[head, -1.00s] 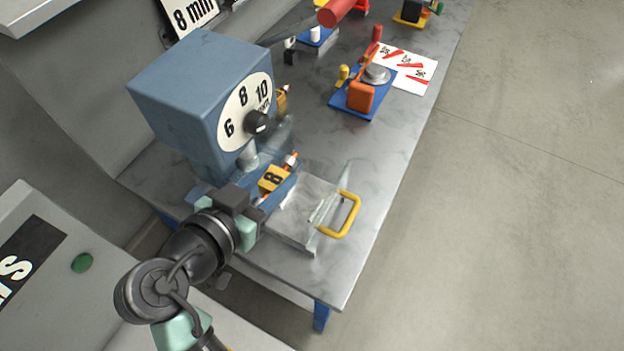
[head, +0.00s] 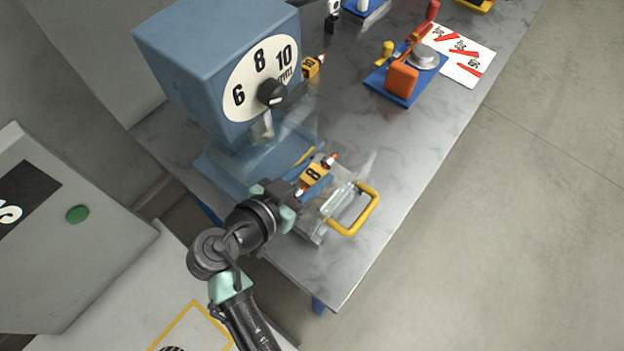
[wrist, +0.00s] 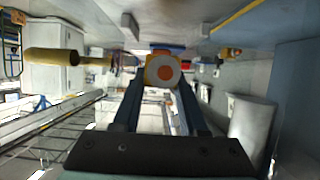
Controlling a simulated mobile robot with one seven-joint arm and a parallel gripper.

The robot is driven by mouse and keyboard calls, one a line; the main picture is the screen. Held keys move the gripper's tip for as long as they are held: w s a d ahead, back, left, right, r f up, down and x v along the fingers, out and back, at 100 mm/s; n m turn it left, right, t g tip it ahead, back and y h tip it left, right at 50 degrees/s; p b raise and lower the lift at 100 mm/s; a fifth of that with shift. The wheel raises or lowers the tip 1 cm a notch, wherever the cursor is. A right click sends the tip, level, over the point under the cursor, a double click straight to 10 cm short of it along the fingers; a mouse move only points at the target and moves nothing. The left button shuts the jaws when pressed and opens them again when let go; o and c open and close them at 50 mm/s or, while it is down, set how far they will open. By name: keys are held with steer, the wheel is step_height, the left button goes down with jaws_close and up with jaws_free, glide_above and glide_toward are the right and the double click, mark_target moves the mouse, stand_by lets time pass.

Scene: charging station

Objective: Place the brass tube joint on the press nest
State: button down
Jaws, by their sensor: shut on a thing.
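My gripper (head: 303,189) is shut on a small tube joint (head: 313,174) with a yellow tag marked 8 and pale, orange-tipped ends. Its round white end with an orange centre faces me between the fingers in the wrist view (wrist: 163,73). The blue press (head: 215,60) has a dial reading 6, 8, 10. Its ram (head: 264,127) is left of and behind the held joint. The press's blue base (head: 222,165) spreads below the ram. I cannot clearly make out the nest. The joint appears off to the ram's right, near the clear guard.
A clear guard with a yellow handle (head: 368,212) is just right of my gripper. Another yellow-tagged piece (head: 312,67) lies behind the press. A blue fixture with an orange block (head: 402,80) and a printed sheet (head: 465,55) are farther back. The table's right strip is bare.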

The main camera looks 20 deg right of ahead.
mark_target(303, 191)
steer(key=shift+f, duration=1.45)
steer(key=shift+f+b, duration=0.2)
steer(key=shift+b, duration=0.1)
steer(key=shift+c, duration=2.2)
jaws_free()
steer(key=shift+r+p, duration=0.3)
steer(key=v, duration=1)
steer(key=shift+a+b, duration=0.2)
steer(key=shift+b, duration=0.15)
steer(key=shift+v, duration=0.75)
steer(key=shift+s, duration=0.1)
